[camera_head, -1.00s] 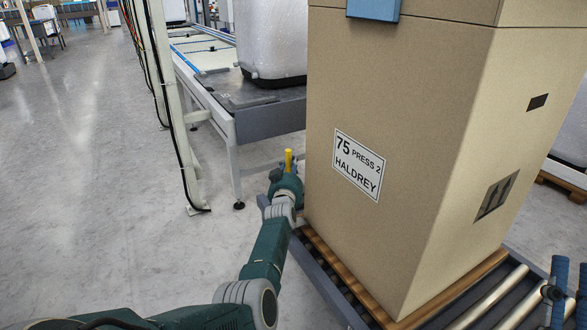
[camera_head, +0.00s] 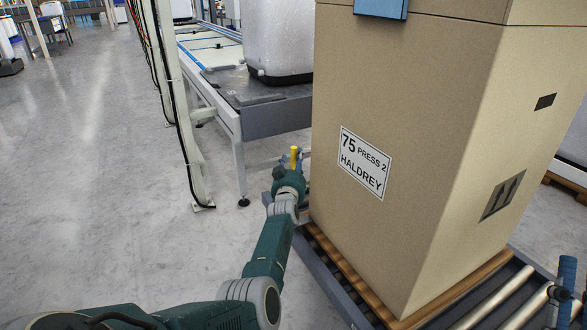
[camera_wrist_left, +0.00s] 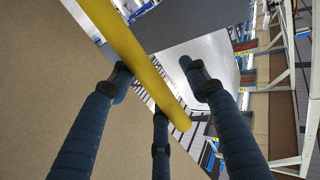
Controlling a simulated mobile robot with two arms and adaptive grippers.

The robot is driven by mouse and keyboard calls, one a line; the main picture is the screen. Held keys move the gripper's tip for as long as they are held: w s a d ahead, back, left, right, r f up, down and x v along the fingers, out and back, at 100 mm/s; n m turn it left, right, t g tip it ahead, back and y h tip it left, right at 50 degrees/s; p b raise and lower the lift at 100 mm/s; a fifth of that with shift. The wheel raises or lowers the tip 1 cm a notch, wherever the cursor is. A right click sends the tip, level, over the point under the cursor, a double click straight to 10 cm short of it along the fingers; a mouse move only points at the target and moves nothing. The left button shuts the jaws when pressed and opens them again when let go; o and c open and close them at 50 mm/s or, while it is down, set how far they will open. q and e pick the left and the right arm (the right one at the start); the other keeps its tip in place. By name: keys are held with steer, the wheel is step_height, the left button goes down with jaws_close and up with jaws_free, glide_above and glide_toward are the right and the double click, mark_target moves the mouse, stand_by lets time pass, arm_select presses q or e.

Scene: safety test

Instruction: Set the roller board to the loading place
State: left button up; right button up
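The roller board (camera_head: 327,284) is a grey frame with metal rollers at the lower right of the head view. It bears wooden slats and a tall cardboard box (camera_head: 400,130) labelled "75 PRESS 2 HALDREY". A yellow bar (camera_head: 294,157) stands at its far left corner. My left gripper (camera_head: 293,163) is at this bar. In the left wrist view the yellow bar (camera_wrist_left: 140,60) passes between my spread blue fingers, which look open around it; any contact is unclear. Blue fingers of my right gripper (camera_head: 567,285) show partly at the lower right edge; their grip is unclear.
A grey-topped conveyor table (camera_head: 270,110) with a white wrapped load (camera_head: 280,40) stands behind the board. A pale post (camera_head: 181,120) with black cables stands left of the table. Open grey floor (camera_head: 90,190) lies to the left. A pallet (camera_head: 567,184) is at the right edge.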

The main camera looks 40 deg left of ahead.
arm_select(q)
steer(key=shift+s+f, duration=0.45)
steer(key=shift+s, duration=0.25)
steer(key=v, duration=1)
steer(key=shift+s+d+r, duration=0.2)
steer(key=shift+d+r, duration=0.2)
steer(key=shift+r, duration=0.05)
